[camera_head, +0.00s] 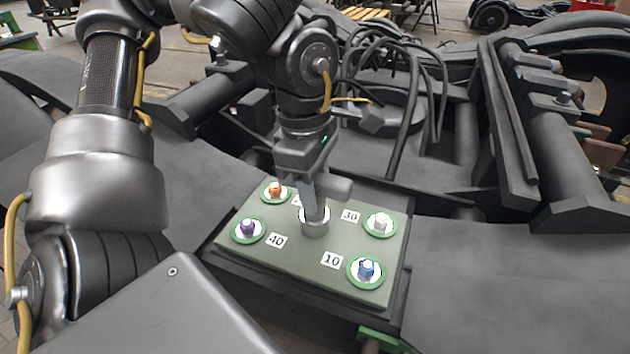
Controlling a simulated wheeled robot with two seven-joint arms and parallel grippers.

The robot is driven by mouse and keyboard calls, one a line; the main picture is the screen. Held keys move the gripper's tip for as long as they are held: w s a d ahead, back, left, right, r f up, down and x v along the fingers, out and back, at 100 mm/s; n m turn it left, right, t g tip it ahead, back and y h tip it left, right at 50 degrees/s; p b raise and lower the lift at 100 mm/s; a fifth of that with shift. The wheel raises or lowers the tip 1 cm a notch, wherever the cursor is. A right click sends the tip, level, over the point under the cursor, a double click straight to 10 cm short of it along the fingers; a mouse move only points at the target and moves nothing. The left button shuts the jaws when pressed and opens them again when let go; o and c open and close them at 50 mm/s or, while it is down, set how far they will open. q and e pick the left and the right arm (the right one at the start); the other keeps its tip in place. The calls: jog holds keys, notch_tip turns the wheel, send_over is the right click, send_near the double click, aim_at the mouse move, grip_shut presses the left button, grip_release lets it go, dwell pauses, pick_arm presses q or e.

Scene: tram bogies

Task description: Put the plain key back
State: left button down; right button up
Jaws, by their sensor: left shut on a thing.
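My left gripper (313,182) reaches down over the middle of a grey-green board (283,257). It is shut on the plain key (338,188), a grey piece with a thick bar sticking out to the right of the fingers. The key's lower part goes down to a round silver piece (314,226) at the board's centre. I cannot tell whether the key is seated there or just above it. The fingers hide part of the key. My right gripper is not in view.
Around the centre, green-ringed spots hold an orange bolt (276,189), a purple bolt (248,228), a white bolt (380,223) and a blue bolt (366,268). Labels 40, 30 and 10 show; another is mostly hidden. Dark bogie beams and cables (410,100) surround the board.

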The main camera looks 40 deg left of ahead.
pick_arm(q)
jog(key=shift+f+b, duration=0.25)
jog(key=shift+b, duration=0.05)
jog(key=c, duration=0.9)
grip_release()
jog(key=shift+r, duration=0.1)
jog(key=shift+r, duration=0.1)
jog(key=shift+r+p, duration=0.25)
jog(key=shift+p, duration=0.1)
jog(key=r, duration=0.4)
jog(key=shift+s+a+r+b, duration=0.1)
jog(key=shift+a+r+b, duration=0.2)
jog(key=shift+r, duration=0.1)
jog(key=r, duration=0.2)
jog(key=r+p, duration=0.1)
jog(key=r, duration=0.3)
jog(key=shift+s+a+r+p, duration=0.2)
jog(key=shift+a+r+p, duration=0.1)
jog(key=shift+a+r, duration=0.1)
